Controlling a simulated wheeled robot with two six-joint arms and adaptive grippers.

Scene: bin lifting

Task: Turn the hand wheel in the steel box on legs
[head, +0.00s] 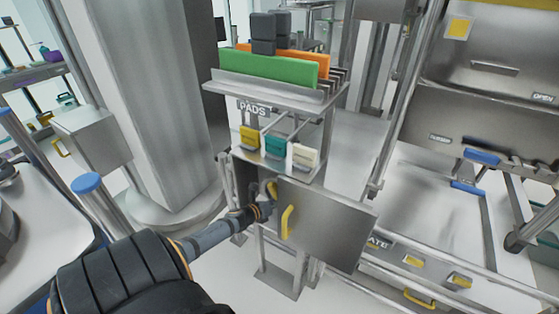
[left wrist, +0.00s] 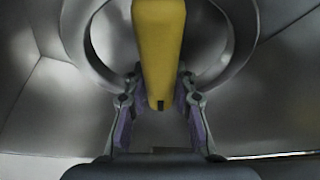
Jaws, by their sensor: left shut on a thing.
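The steel box on legs (head: 325,228) stands below the pad shelf in the head view. Its door panel, with a yellow handle (head: 287,222), hangs open to the right of my left gripper (head: 268,194). That gripper reaches into the box opening, where the door edge and shadow hide most of the inside. In the left wrist view, the hand wheel's steel ring (left wrist: 73,38) curves around a yellow bar (left wrist: 160,50). My left gripper (left wrist: 159,108) is shut on the bar, with one finger on each side. My right gripper is not in view.
A shelf (head: 265,92) with green and orange boards and several pads stands above the box. A thick steel column (head: 150,90) rises to the left. Steel machinery with a rail (head: 405,100) stands to the right.

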